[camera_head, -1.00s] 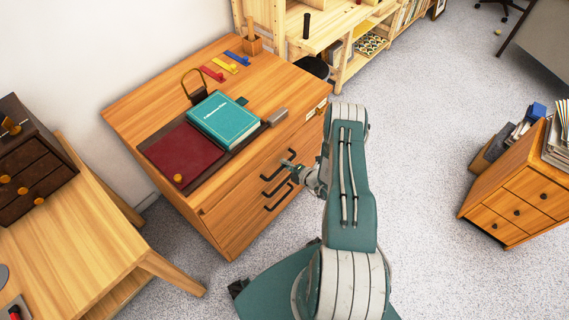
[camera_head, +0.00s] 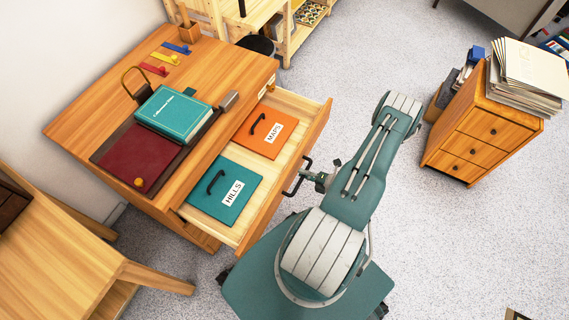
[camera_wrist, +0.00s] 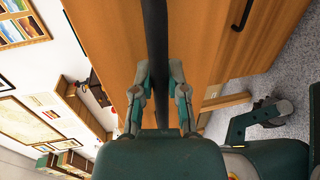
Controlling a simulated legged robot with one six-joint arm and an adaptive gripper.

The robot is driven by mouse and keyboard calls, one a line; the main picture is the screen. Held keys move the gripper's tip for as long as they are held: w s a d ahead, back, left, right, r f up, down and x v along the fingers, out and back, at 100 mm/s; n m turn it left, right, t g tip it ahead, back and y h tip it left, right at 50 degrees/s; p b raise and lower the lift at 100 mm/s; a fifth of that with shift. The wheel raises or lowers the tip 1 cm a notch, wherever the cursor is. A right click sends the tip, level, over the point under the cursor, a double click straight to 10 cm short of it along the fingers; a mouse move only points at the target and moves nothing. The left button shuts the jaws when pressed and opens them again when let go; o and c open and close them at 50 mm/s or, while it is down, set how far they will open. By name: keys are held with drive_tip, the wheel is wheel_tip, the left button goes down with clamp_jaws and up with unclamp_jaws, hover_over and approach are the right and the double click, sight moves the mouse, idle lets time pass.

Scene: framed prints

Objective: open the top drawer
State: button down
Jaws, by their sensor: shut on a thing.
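The top drawer (camera_head: 318,121) of the wooden cabinet stands pulled out well beyond the cabinet front. Inside it lie an orange panel marked MAPS (camera_head: 262,133) and a teal panel marked HILLS (camera_head: 222,191), each with a dark handle. My gripper (camera_head: 309,176) is at the drawer's black bar handle (camera_head: 288,193), outside the front panel. In the wrist view, my gripper (camera_wrist: 158,100) has its fingers on both sides of the dark bar (camera_wrist: 155,50) and is shut on it. The wooden front lies just beyond.
The cabinet top (camera_head: 85,127) holds a teal book (camera_head: 172,117), a dark red folder and small coloured items. A small drawer unit (camera_head: 490,130) with papers on top stands at the right. A wooden table (camera_head: 60,250) is at the lower left.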

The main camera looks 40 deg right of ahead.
drive_tip(key=f+v, duration=0.2)
drive_tip(key=v, duration=0.9)
drive_tip(key=shift+s+f, duration=0.2)
drive_tip(key=shift+s, duration=0.2)
drive_tip(key=c, duration=0.6)
unclamp_jaws()
drive_tip(key=shift+c, duration=0.2)
drive_tip(key=shift+d, duration=0.1)
drive_tip(key=shift+r, duration=0.1)
drive_tip(key=v, duration=1.2)
